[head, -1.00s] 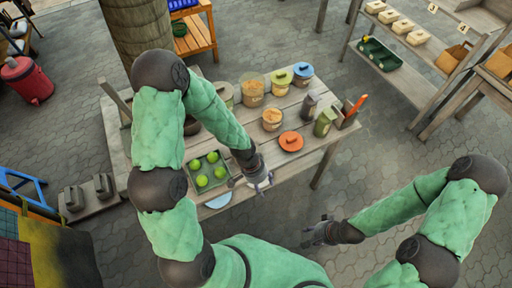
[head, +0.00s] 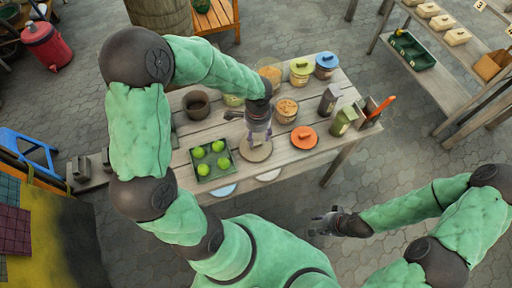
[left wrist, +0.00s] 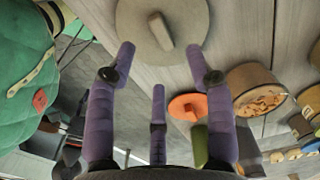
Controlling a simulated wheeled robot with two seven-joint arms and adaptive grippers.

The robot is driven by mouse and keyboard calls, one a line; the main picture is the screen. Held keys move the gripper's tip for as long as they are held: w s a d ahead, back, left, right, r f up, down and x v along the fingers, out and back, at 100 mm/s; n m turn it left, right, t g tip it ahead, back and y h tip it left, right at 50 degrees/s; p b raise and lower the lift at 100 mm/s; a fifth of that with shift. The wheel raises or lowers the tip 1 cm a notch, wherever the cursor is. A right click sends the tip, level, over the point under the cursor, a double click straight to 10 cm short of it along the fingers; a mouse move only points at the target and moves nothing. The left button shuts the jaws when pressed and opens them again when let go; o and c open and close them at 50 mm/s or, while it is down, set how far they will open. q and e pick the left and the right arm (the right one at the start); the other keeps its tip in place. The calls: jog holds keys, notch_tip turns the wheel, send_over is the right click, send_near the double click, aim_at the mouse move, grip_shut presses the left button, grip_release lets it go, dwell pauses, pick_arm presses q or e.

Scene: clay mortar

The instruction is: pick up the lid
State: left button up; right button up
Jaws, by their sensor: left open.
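A round beige-grey lid (head: 253,151) with a bar-shaped handle lies flat on the plank table (head: 330,150). It fills the top of the left wrist view (left wrist: 188,20), its handle (left wrist: 160,32) just beyond my fingertips. My left gripper (head: 257,138) is above this lid, pointing down, open and empty; its spread purple fingers also show in the left wrist view (left wrist: 160,62).
A green tray with several green balls (head: 211,160) stands left of the beige lid. A green container (head: 343,121) stands at right.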

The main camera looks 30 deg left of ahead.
aim_at(256, 145)
pick_arm(q)
jog(key=f+b, duration=0.1)
jog(key=f, duration=0.2)
jog(key=f+b, duration=0.1)
jog(key=f, duration=0.2)
jog(key=shift+s+a+f+b, duration=0.15)
jog(key=shift+a+f+b, duration=0.05)
jog(key=shift+b, duration=0.15)
jog(key=shift+r, duration=0.1)
jog(key=shift+c, duration=0.3)
grip_shut()
